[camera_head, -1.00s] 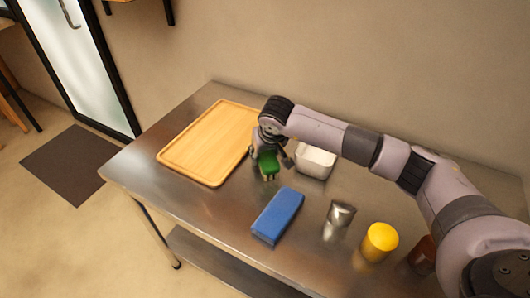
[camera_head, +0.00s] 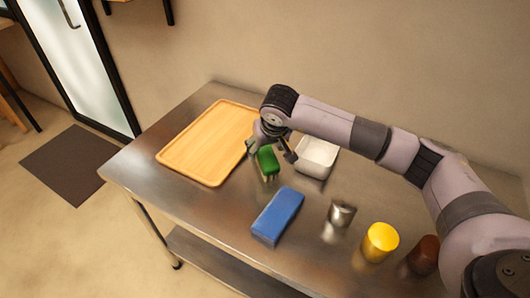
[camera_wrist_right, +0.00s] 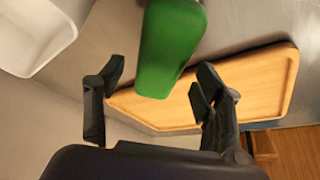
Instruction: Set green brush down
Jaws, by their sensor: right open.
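The green brush (camera_head: 267,160) is at the middle of the metal table, between the wooden tray and the white container. Its green top also shows in the right wrist view (camera_wrist_right: 170,50). My right gripper (camera_head: 272,152) is open, with one finger on each side of the brush and a gap to it. In the wrist view the open fingertips (camera_wrist_right: 160,77) stand apart, with the brush just beyond them. The brush's underside is mostly hidden. My left gripper is not in view.
The wooden tray (camera_head: 190,160) lies left of the brush and the white container (camera_head: 327,168) right of it. A blue block (camera_head: 277,216), a metal cup (camera_head: 341,213), a yellow cylinder (camera_head: 380,242) and a brown cylinder (camera_head: 424,256) stand nearer. The table's front left (camera_head: 150,185) is clear.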

